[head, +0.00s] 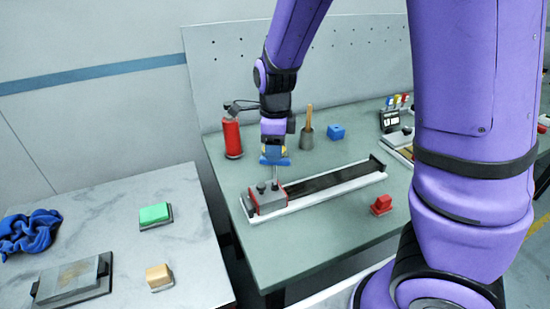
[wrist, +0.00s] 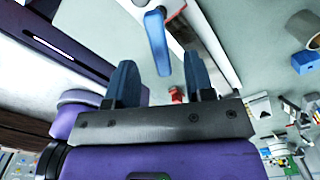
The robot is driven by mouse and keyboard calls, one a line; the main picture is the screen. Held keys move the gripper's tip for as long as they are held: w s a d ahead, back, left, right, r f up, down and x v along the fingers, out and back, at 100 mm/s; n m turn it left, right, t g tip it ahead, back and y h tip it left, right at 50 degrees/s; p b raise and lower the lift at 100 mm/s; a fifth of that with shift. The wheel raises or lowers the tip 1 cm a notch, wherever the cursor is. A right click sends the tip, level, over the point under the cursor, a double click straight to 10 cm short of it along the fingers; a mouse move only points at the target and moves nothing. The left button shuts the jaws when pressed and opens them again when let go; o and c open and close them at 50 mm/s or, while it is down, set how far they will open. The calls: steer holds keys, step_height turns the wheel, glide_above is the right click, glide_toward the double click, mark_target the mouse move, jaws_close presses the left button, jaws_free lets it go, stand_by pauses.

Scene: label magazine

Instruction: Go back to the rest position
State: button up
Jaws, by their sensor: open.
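My gripper (head: 274,159) hangs above the left end of the long rail on the green table. In the wrist view its two dark fingers (wrist: 159,62) stand apart. A blue handle-like piece (wrist: 157,38) shows between and beyond them; I cannot tell whether it touches either finger. The label magazine appears as a white-edged rail with a dark channel (head: 335,184). A grey and red block (head: 268,199) with dark knobs sits at its left end, just below my gripper. A thin upright rod shows between block and gripper.
A red cylinder (head: 232,138), a wooden-handled tool (head: 307,130) and a blue block (head: 336,132) stand behind the rail. A red block (head: 381,205) lies in front. The left table holds a green pad (head: 154,214), a tan block (head: 158,276) and a blue cloth (head: 30,233).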

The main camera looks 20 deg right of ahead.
step_height(320, 180, up, 7)
steer(key=s+d+r+n+t, duration=0.2)
steer(key=s+d+r+n, duration=0.1)
steer(key=s+r+n, duration=0.4)
steer(key=s+d+r+n+t, duration=0.3)
steer(key=s+r+n, duration=0.3)
steer(key=s+n, duration=0.8)
steer(key=d+n, duration=0.1)
steer(key=n, duration=0.2)
steer(key=shift+r, duration=0.35)
